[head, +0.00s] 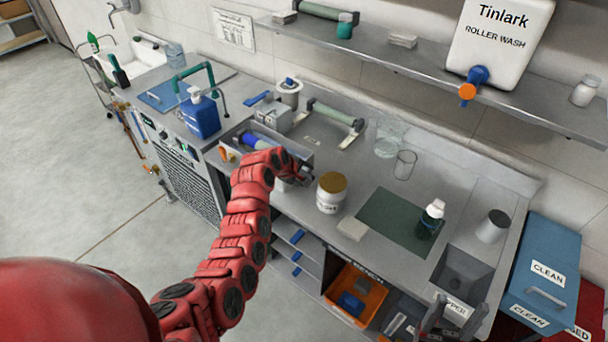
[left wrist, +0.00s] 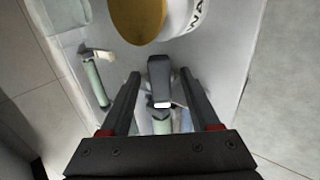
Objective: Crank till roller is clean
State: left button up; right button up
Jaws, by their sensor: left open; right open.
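A roller with a blue part (head: 255,141) lies in a grey trough (head: 226,140) on the bench. My left gripper (head: 304,174) is at the trough's right end and partly hidden by my red arm. In the left wrist view its open fingers (left wrist: 160,74) stand on either side of a dark handle with a pale end (left wrist: 159,78), seemingly the crank; contact cannot be told. Part of the roller (left wrist: 186,121) shows beyond. How clean the roller is cannot be told. My right gripper (head: 455,316) is open and empty at the lower right, near the bench's front edge.
A gold-lidded white jar (head: 329,205) stands just right of my left gripper; its lid (left wrist: 137,16) is close in the wrist view. Another roller (head: 335,115) lies behind. A green mat (head: 395,220), dark bottle (head: 429,222) and sink (head: 462,268) are further right.

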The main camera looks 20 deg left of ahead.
pick_arm(q)
jog(key=shift+c, duration=0.3)
grip_shut()
dwell(1.1)
